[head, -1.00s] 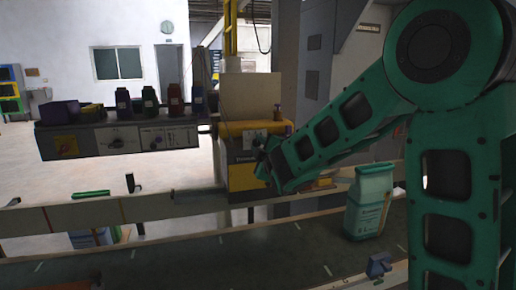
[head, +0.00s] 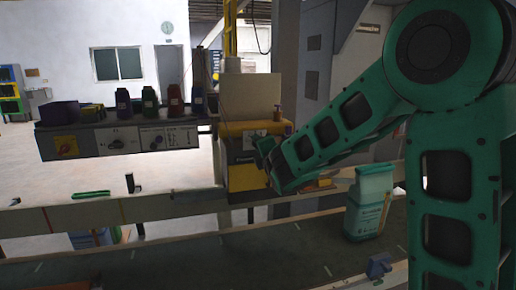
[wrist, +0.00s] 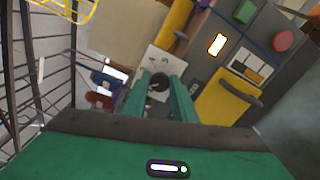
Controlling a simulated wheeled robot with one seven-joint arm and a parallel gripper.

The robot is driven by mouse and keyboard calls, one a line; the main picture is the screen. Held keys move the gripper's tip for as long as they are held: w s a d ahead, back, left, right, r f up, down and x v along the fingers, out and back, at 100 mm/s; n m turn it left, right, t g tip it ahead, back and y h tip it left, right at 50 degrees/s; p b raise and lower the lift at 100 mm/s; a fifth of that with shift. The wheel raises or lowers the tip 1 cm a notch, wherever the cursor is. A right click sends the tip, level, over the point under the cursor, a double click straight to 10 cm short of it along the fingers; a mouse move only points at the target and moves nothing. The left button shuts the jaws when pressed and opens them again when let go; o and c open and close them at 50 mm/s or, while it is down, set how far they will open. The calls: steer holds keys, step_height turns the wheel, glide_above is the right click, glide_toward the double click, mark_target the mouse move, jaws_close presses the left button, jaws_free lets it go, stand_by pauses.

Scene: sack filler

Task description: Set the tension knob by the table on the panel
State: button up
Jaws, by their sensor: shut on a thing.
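A dark round knob (wrist: 158,82) sits on a white plate (wrist: 165,60) with dark marks in the wrist view. My gripper (wrist: 161,88) has its two green fingers on either side of the knob, shut on it. In the head view my gripper (head: 262,150) is at the front of the yellow machine (head: 244,172), and its fingers hide the knob there. A white plate with print (head: 180,137), like a table, is on the grey panel (head: 90,143) at left. The marks at the knob are too small to read.
Several bottles (head: 148,102) stand on top of the grey panel. A conveyor (head: 200,256) runs across the front, with a pale green sack (head: 368,203) on it at right. In the wrist view a green button (wrist: 244,12) and a red button (wrist: 283,40) are near the knob.

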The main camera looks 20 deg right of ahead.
steer(key=shift+a+f, duration=0.15)
steer(key=shift+f, duration=0.25)
steer(key=o, duration=1)
steer(key=shift+o, duration=0.2)
steer(key=shift+r, duration=0.2)
steer(key=s, duration=1)
steer(key=shift+s, duration=0.35)
